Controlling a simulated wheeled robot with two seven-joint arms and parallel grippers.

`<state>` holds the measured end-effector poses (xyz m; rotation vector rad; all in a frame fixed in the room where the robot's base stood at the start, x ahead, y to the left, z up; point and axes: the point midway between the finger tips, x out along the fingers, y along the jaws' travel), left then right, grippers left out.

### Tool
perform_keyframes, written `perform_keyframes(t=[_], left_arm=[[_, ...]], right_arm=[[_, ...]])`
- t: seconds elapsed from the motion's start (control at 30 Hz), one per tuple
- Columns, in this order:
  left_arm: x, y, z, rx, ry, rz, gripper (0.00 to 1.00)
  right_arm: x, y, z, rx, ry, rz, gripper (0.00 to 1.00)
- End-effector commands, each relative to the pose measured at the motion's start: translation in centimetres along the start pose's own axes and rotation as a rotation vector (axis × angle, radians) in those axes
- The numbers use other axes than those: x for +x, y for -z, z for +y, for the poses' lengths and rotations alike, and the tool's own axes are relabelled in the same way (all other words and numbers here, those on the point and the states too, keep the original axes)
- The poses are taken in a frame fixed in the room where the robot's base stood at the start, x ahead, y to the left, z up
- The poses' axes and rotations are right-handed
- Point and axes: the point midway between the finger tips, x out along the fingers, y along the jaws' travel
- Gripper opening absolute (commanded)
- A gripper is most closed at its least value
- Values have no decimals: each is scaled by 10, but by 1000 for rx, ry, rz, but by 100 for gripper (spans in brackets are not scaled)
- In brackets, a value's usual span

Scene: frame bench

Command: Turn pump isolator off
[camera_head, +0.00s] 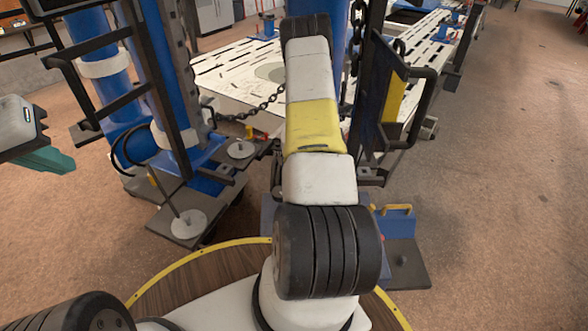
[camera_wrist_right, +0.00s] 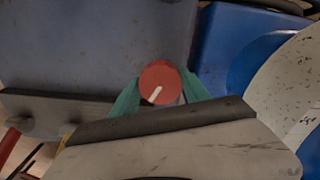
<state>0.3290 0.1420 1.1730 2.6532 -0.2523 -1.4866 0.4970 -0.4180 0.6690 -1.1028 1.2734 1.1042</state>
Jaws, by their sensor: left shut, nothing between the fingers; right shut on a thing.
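The pump isolator appears as a round red knob (camera_wrist_right: 163,76) with a white pointer mark in the right wrist view. The mark slants toward the lower left of that picture. My right gripper (camera_wrist_right: 160,92) has its two teal fingers on either side of the knob, shut on it. In the head view my right arm hides the knob and the right gripper. My left gripper (camera_head: 46,160) is shut and empty at the left of the head view, away from the frame.
A blue steel frame post (camera_head: 172,90) with black brackets stands left of my right arm. A chain (camera_head: 245,114) hangs before a pale slotted bench (camera_head: 235,75). A blue base with a yellow handle (camera_head: 396,210) lies right of the arm. Open floor (camera_head: 500,200) is at the right.

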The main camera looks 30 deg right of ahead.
Motion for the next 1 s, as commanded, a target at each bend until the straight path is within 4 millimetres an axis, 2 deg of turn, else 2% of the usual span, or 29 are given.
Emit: perform_keyframes(t=[0.3,0.73,0.77,0.8,0.87,1.0], left_arm=[[0,0,0,0,0,0,0],[0,0,0,0,0,0,0],[0,0,0,0,0,0,0],[0,0,0,0,0,0,0],[0,0,0,0,0,0,0],[0,0,0,0,0,0,0]], right_arm=[[-1,0,-1,-77,2,1,13],[-1,0,-1,-83,3,1,13],[-1,0,-1,-83,2,1,60],[-1,0,-1,-83,2,1,68],[-1,0,-1,-83,2,1,76],[0,0,0,-82,1,1,76]])
